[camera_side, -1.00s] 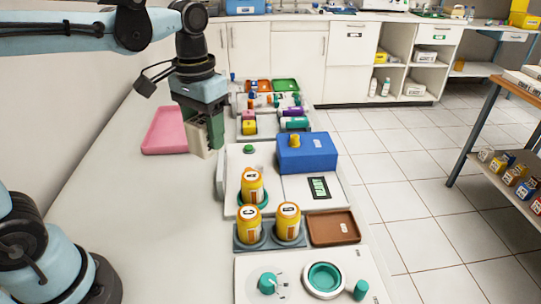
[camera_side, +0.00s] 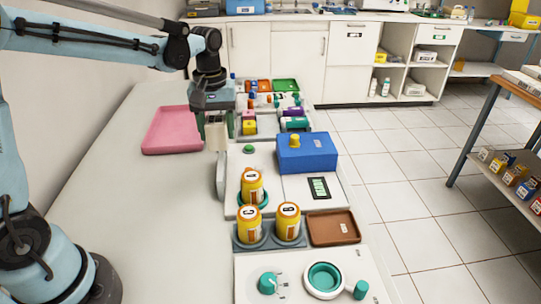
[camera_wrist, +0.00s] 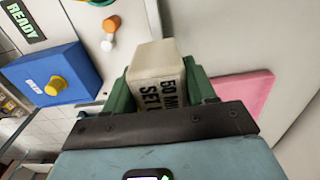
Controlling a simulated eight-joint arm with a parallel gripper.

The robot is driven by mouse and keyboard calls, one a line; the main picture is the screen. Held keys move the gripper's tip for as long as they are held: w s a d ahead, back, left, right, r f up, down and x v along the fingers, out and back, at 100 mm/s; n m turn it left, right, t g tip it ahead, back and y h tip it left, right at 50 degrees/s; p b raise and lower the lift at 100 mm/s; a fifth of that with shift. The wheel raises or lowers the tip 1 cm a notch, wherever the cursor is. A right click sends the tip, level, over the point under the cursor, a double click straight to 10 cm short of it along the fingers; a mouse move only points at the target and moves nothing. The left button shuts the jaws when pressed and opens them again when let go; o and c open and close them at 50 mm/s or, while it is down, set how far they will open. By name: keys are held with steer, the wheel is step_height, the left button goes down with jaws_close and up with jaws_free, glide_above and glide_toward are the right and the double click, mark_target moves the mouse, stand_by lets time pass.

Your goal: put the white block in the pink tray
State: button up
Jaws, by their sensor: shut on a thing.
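My gripper (camera_side: 214,120) is shut on the white block (camera_side: 216,136) and holds it up, to the right of the pink tray (camera_side: 157,150) in the side view. In the wrist view the white block (camera_wrist: 156,72) sits between the green fingers of my gripper (camera_wrist: 160,85), with dark printed letters on its face. The pink tray (camera_wrist: 247,92) shows at the right of the wrist view, partly hidden behind my gripper. In the side view the tray lies on the counter near the wall, and its visible floor is empty.
A device with a blue box (camera_side: 307,153) and a yellow knob stands to the right. Orange jars (camera_side: 289,222), a brown tray (camera_side: 333,229) and a panel with a teal dial (camera_side: 267,284) lie nearer. The counter (camera_side: 150,215) in front of the pink tray is clear.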

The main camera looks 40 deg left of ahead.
steer(key=a+f, duration=0.2)
steer(key=a, duration=0.1)
steer(key=w+a+f, duration=0.1)
steer(key=a+f, duration=0.1)
steer(key=a, duration=0.1)
steer(key=w+a+f, duration=0.1)
steer(key=a+f, duration=0.1)
steer(key=a, duration=0.1)
steer(key=shift+a, duration=0.35)
steer(key=shift+f, duration=2)
steer(key=shift+f, duration=0.1)
steer(key=o, duration=1.1)
